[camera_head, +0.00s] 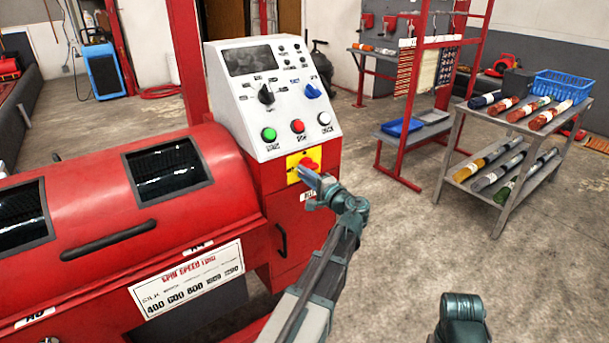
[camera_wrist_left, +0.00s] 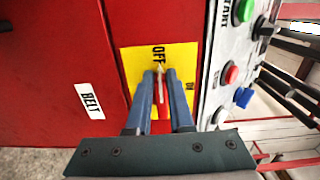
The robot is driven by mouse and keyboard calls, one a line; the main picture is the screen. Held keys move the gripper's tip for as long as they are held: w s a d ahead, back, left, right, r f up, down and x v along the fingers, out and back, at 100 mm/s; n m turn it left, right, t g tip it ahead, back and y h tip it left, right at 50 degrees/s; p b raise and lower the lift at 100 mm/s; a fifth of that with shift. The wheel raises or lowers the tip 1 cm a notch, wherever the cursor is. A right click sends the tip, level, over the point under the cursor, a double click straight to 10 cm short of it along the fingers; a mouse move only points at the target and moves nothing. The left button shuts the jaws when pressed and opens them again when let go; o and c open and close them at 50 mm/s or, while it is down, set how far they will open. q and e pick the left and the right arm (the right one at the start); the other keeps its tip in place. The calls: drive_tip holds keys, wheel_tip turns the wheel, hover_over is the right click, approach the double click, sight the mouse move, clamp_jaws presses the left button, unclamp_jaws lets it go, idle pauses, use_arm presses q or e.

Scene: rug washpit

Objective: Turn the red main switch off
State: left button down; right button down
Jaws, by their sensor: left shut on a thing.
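The red main switch (camera_head: 305,164) sits on a yellow plate (camera_head: 292,160) on the front of the red machine, below the sloping control panel. My left gripper (camera_head: 311,178) is at the plate, its fingers shut on the switch handle. In the left wrist view the handle (camera_wrist_left: 161,88) shows as a narrow bar between the two blue-grey fingers, its pale tip towards the OFF lettering. ON lettering stands at the right side of the plate (camera_wrist_left: 183,57) there. The fingers hide part of the handle. Of my right arm only a teal part shows at the bottom; its fingers are out of view.
The control panel (camera_head: 262,100) carries green, red and white buttons and two knobs, close above the switch. A red drum cover (camera_head: 100,200) fills the left. A trolley (camera_head: 500,150) with rolled rugs and a blue basket (camera_head: 562,86) stands right. Floor between is clear.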

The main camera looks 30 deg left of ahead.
use_arm(q)
drive_tip(key=shift+w+r, duration=0.1)
drive_tip(key=shift+w, duration=0.25)
drive_tip(key=c, duration=1)
unclamp_jaws()
drive_tip(key=shift+o, duration=1)
drive_tip(key=shift+s, duration=0.1)
drive_tip(key=v, duration=1.3)
drive_tip(key=shift+d, duration=0.35)
drive_tip(key=shift+s, duration=0.15)
